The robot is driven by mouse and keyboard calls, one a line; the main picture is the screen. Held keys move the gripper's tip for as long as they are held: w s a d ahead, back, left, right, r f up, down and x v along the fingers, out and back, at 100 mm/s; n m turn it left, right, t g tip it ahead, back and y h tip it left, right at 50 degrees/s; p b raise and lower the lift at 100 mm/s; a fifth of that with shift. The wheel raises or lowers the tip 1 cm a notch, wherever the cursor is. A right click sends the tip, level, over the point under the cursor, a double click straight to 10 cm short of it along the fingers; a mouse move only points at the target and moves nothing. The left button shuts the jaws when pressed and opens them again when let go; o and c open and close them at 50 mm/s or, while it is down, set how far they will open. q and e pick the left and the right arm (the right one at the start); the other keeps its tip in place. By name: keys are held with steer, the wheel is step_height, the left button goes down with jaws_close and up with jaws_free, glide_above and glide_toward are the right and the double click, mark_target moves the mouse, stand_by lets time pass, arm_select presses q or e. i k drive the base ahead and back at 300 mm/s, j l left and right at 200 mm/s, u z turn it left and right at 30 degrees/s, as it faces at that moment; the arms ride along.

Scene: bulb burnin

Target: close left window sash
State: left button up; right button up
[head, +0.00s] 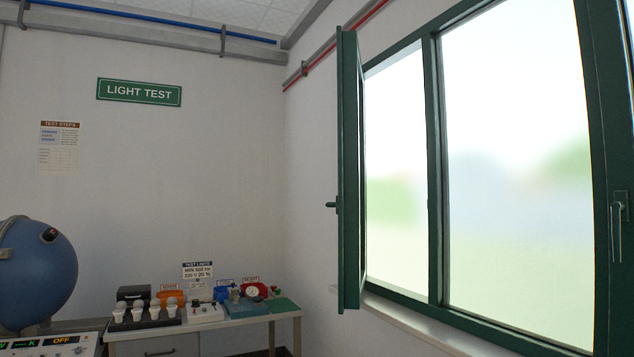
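The left window sash (349,170) has a dark green frame and stands swung open into the room, seen nearly edge-on. Its handle (332,205) sticks out to the left at about mid-height. The green window frame (434,170) is set in the right wall, and the opening behind the sash is bright. A right sash (606,180) sits in the frame with its grey handle (618,220) pointing down; it looks shut. Neither of my grippers is in the head view.
A table (285,313) with bulbs, small boxes and signs stands in the corner, left of and below the open sash. A large blue sphere (40,270) and a control panel (50,345) are at lower left. A window sill (410,322) runs under the window.

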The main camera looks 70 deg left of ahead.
mark_target(350, 86)
steer(key=k+j+u, duration=0.25)
steer(key=j+u, duration=0.15)
steer(key=j, duration=0.25)
steer(key=k+j+u, duration=0.15)
steer(key=j+u, duration=0.3)
steer(key=j, duration=0.25)
steer(key=j+u, duration=0.4)
steer(key=j, duration=1.4)
